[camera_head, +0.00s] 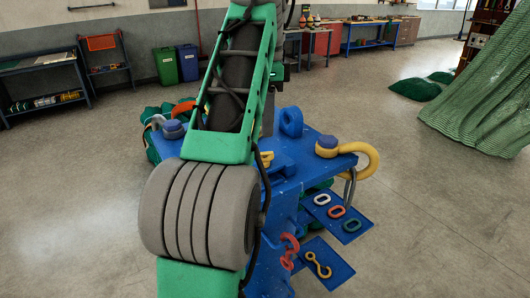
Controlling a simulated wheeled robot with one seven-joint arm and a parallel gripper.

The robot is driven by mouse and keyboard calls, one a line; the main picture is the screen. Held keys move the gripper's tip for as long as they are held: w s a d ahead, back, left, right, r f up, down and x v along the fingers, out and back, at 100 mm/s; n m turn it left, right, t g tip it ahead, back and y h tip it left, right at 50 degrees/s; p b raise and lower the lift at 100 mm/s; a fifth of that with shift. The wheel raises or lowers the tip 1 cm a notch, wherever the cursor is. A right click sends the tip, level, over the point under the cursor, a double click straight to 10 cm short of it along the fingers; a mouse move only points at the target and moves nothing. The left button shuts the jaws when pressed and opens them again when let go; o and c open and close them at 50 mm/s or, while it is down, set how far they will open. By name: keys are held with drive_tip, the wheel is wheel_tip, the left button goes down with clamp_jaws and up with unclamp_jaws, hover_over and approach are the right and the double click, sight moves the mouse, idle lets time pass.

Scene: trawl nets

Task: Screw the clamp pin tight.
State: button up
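My green and grey arm crosses the middle of the view and hides part of the blue workbench (300,172). My gripper does not show. A yellow hook-shaped piece (362,160) lies at the bench's right end, beside a round yellow piece with a blue-violet top (327,145). A similar blue-violet-topped piece (173,128) sits at the left end, by a grey curved piece. A blue ring-shaped part (291,122) stands upright at the back of the bench. I cannot tell which part is the clamp pin, nor how tight it is.
Blue side trays (345,236) hold coloured links and a yellow hook (318,265). A red shackle (289,250) hangs beside them. Green netting (485,110) hangs at right. Green (166,66) and blue bins (188,62) stand by the wall. The right foreground floor is clear.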

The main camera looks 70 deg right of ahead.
sight(265, 153)
wheel_tip(265, 153, down, 7)
drive_tip(key=shift+w+f+b, duration=0.1)
drive_tip(key=shift+f+b, duration=0.05)
drive_tip(key=shift+b, duration=0.55)
drive_tip(key=shift+c, duration=0.4)
clamp_jaws()
